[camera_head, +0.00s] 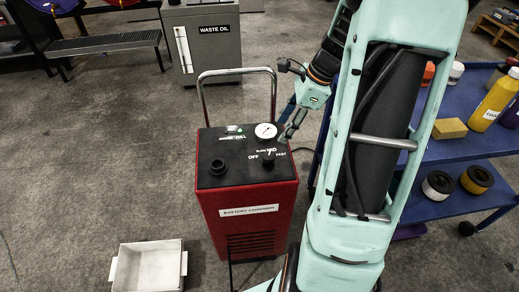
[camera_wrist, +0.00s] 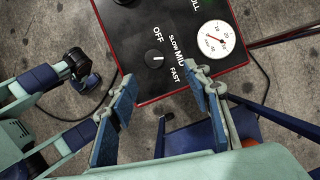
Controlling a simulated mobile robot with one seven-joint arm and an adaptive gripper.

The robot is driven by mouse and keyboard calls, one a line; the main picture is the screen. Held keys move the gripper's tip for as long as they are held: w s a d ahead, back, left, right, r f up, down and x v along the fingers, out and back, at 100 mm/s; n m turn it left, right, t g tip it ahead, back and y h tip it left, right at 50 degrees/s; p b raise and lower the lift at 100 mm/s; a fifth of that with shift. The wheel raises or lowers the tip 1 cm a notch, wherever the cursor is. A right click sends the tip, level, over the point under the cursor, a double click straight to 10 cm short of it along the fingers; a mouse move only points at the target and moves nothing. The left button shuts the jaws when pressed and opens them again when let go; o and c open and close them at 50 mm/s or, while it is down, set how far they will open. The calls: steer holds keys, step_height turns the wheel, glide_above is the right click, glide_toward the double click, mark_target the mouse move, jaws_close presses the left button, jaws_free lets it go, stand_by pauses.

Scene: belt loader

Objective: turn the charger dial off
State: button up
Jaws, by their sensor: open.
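The red battery charger (camera_head: 247,208) stands on the floor, its black top panel facing up. The charger dial (camera_head: 268,163) is a black knob on the panel's right side, ringed by OFF, SLOW, MID and FAST labels. In the wrist view the dial (camera_wrist: 154,57) has a white mark on its right side, roughly towards MID. My gripper (camera_head: 290,128) is above the panel's right edge. In the wrist view my gripper (camera_wrist: 157,92) is open and empty, its blue-padded fingers apart, with the dial ahead between and beyond the tips, not touched.
A second black knob (camera_head: 217,167) and a round gauge (camera_head: 265,131) share the panel. A metal handle (camera_head: 237,73) rises behind it. A blue cart (camera_head: 437,150) with bottles and filters stands right. An empty metal tray (camera_head: 149,266) lies front left. A waste oil cabinet (camera_head: 201,42) stands behind.

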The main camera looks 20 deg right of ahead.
mark_target(269, 155)
steer(key=shift+m, duration=0.4)
steer(key=x, duration=0.3)
steer(key=s+b+x, duration=0.1)
steer(key=x, duration=0.7)
steer(key=shift+s+a+f+b, duration=0.1)
steer(key=shift+s+f+b, duration=0.1)
steer(key=shift+f+b, duration=0.15)
steer(key=c, duration=1.1)
